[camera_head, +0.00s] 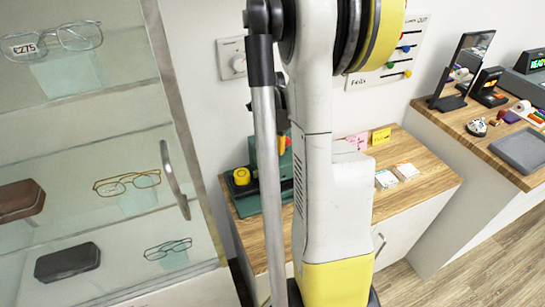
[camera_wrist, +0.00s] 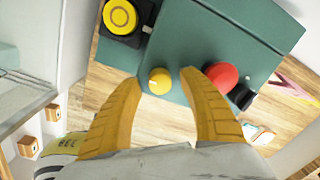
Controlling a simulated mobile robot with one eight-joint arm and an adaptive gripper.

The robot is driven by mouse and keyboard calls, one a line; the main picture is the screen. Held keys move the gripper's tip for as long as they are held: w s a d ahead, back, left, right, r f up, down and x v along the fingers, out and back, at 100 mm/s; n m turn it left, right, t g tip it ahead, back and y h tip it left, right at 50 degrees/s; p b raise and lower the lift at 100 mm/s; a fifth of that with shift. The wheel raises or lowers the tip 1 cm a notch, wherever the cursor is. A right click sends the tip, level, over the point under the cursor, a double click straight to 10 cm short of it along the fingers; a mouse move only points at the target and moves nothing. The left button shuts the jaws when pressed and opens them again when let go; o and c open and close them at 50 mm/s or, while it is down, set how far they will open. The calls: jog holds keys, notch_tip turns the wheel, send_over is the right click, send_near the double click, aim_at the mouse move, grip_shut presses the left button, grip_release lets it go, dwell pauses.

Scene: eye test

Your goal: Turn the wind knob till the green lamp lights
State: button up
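A dark green machine (camera_wrist: 205,35) fills the top of the wrist view and stands on the wooden counter in the head view (camera_head: 262,196). It has a small yellow knob (camera_wrist: 159,81), a red round knob or button (camera_wrist: 222,76), and a larger yellow round button (camera_wrist: 119,17) on a black base. No label shows which is the wind knob. My gripper (camera_wrist: 163,79) is open, its orange fingertips on either side of the small yellow knob, with gaps showing. In the head view my arm hides most of the gripper and machine.
A glass cabinet (camera_head: 168,180) with spectacles stands close on the left, its handle sticking out. The wooden counter (camera_head: 425,174) holds cards at right. A second counter (camera_head: 478,140) with a mirror and grey tray is further right.

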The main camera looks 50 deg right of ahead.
aim_at(272, 157)
notch_tip(272, 157, up, 12)
jog(key=shift+a, duration=0.3)
dwell(0.7)
